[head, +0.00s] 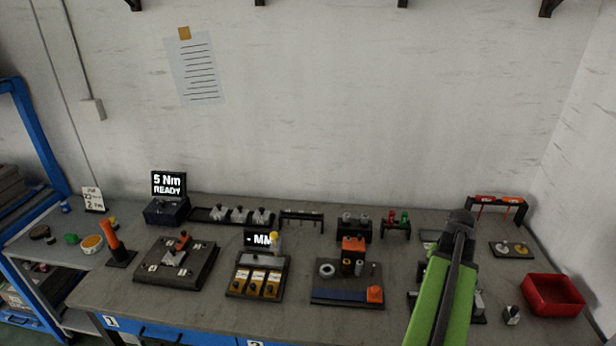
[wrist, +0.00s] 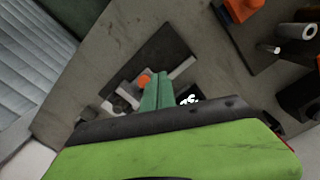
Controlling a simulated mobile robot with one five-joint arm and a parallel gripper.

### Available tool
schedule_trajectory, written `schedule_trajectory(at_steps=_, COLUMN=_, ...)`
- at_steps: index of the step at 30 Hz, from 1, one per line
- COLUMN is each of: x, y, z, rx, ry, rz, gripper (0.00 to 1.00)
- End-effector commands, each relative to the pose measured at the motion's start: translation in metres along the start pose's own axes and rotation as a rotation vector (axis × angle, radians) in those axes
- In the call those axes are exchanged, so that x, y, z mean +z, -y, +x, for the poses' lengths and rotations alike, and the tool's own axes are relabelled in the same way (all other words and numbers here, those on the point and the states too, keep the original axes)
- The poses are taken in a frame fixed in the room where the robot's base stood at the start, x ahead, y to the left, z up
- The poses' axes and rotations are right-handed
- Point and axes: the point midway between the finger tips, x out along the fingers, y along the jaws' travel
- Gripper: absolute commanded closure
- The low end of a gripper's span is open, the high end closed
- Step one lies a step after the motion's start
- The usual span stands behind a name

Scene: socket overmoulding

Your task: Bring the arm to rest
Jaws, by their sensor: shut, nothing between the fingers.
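My arm (head: 440,300), green and dark grey, rises from the bottom right of the head view over the right part of the bench. Its end hides part of a dark fixture behind it. In the wrist view my gripper (wrist: 158,78) shows as two green fingers pressed together with nothing between them. The fingers point over a dark plate (wrist: 175,45) with light metal parts and an orange knob (wrist: 144,81). I cannot tell how far above the plate they are.
The grey bench (head: 215,290) carries several fixtures. A red bin (head: 553,296) stands at the right, with a small dark and white part (head: 511,315) beside it. A display (head: 169,184) reads "5 Nm READY". A blue rack (head: 35,130) stands at the left. The space above the bench is open.

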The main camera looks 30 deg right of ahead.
Motion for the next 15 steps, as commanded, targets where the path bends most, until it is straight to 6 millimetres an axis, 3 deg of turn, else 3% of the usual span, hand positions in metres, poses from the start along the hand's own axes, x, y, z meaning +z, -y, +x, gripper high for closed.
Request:
schedule_trajectory(at_steps=2, x=0.003, y=0.022, z=0.0, rx=-0.001, ry=0.0, rz=-0.038, gripper=1.0)
schedule_trajectory(at_steps=4, x=0.01, y=0.061, z=0.0, rx=-0.001, ry=0.0, rz=-0.106, gripper=1.0)
schedule_trajectory(at_steps=8, x=0.049, y=0.165, z=0.0, rx=-0.001, ry=0.0, rz=-0.295, gripper=1.0)
schedule_trajectory(at_steps=9, x=0.066, y=0.196, z=0.0, rx=0.0, ry=0.0, rz=-0.357, gripper=1.0)
schedule_trajectory(at_steps=11, x=0.096, y=0.24, z=0.0, rx=0.0, ry=0.0, rz=-0.449, gripper=1.0)
schedule_trajectory(at_steps=15, x=0.182, y=0.329, z=0.0, rx=0.0, ry=0.0, rz=-0.675, gripper=1.0)
